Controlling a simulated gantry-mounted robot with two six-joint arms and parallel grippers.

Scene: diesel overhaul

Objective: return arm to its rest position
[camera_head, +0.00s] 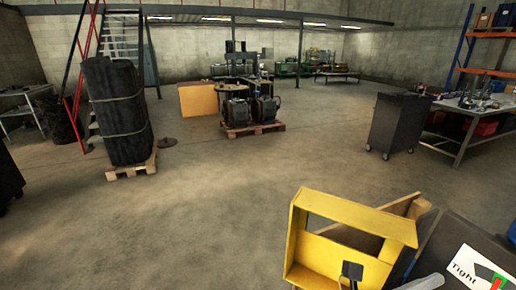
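I cannot make out any fingertips of my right gripper. My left arm and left gripper do not show. A yellow open frame or box (350,210) stands just left of the panel, cut off by the bottom edge. A small dark block on a thin stem (352,270) shows in front of it; I cannot tell what it belongs to.
A dark wheeled cabinet (398,123) and a cluttered workbench (470,115) stand at right. Dark machines sit on a wooden pallet (252,129) at the back. A tall black wrapped stack (118,110) stands at left. The concrete floor (200,210) between is clear.

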